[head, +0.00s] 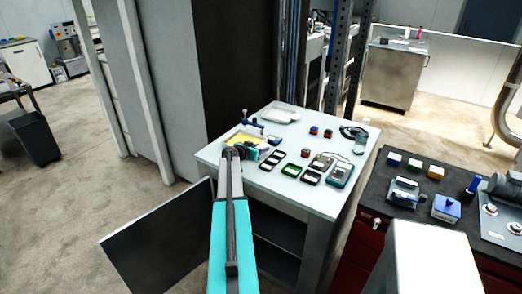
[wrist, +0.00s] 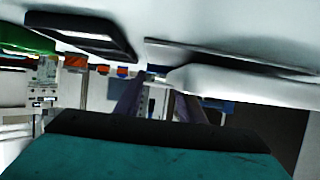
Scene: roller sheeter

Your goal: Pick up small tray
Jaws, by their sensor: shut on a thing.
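A small, shallow pale tray with a yellow inside (head: 241,138) is at the left of the white table, partly hidden by my wrist. My gripper (head: 258,148) is at the tray's right side, low over the table. In the wrist view a white edge (wrist: 240,84), which looks like the tray's, reaches the fingers of my gripper (wrist: 160,92). The gripper is shut on it; the exact contact is hard to see. I cannot tell whether the tray is clear of the tabletop.
On the white table (head: 225,165), a blue clamp-like object (head: 272,139) is close to my gripper. Several handheld devices, including a teal meter (head: 341,174), lie to the right. A larger white tray (head: 281,115) is at the back. An open cabinet door (head: 160,240) sticks out at front left.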

